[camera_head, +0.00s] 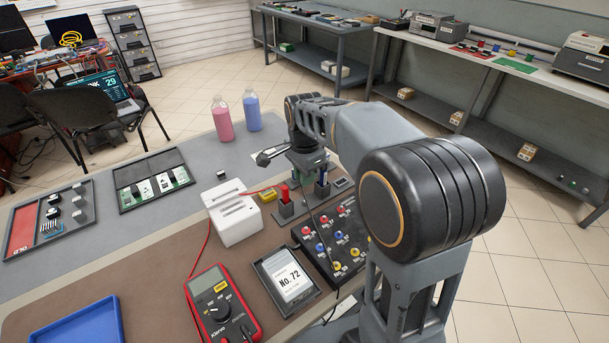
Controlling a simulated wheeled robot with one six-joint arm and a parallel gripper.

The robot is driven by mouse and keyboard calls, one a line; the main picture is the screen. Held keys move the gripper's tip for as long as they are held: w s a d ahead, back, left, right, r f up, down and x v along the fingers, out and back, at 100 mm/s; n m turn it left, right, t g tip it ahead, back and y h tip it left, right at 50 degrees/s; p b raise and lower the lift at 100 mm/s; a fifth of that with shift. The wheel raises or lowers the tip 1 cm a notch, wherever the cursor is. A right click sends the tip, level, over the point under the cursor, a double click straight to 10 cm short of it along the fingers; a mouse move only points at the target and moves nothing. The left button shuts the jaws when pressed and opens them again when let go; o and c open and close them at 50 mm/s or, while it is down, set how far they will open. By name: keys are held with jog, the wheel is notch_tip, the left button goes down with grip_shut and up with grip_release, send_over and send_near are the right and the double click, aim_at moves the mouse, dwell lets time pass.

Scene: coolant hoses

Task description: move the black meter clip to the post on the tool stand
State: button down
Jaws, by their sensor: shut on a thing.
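My gripper (307,172) points down at the centre, beside a small grey stand (285,211) that carries a red piece (284,194). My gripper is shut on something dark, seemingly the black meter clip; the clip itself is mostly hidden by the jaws. A thin black lead (316,224) runs down from there across the black socket panel (342,236). The red multimeter (222,305) lies at the front. I cannot make out the bare post.
Pink (222,119) and blue (251,110) bottles stand behind. A blue tray (78,326) is front left.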

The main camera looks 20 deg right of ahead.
aim_at(304, 200)
jog(key=shift+w+f, duration=0.15)
jog(key=shift+f, duration=0.15)
notch_tip(304, 200, down, 4)
jog(key=b, duration=0.4)
jog(key=shift+r, duration=0.15)
jog(key=shift+f, duration=0.6)
jog(key=shift+f, duration=0.85)
dwell(1.2)
jog(key=c, duration=0.7)
grip_release()
jog(key=shift+r, duration=0.1)
